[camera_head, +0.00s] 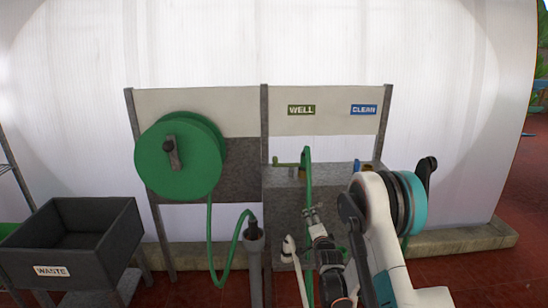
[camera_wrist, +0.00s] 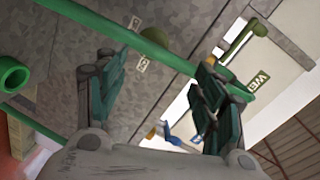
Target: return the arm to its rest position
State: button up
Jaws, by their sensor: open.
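My arm (camera_head: 375,215) is bent in front of the wash station, at the lower right of the head view. My gripper (camera_head: 313,212) is raised before the grey cabinet and points upward in that picture. In the wrist view its two dark green fingers (camera_wrist: 155,65) stand wide apart with nothing between their tips. A green hose (camera_wrist: 115,32) crosses the wrist view beyond the fingers. In the head view the green hose (camera_head: 308,165) hangs close behind the gripper; whether they touch cannot be told.
A green hose reel (camera_head: 180,158) hangs on the left panel, its hose looping to a grey post (camera_head: 254,242). WELL (camera_head: 301,110) and CLEAN (camera_head: 364,109) signs mark the right panel. A dark WASTE bin (camera_head: 52,262) stands left. Red floor (camera_head: 480,275) is open at right.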

jog(key=s+r+n+g, duration=0.2)
jog(key=s+r+n, duration=0.25)
jog(key=r, duration=0.95)
jog(key=s+r+n+g, duration=0.3)
jog(key=s+r, duration=0.6)
jog(key=s, duration=0.4)
jog(key=s+n+g, duration=0.4)
jog(key=s+n, duration=0.3)
jog(key=s, duration=2.4)
jog(key=shift+s, duration=0.3)
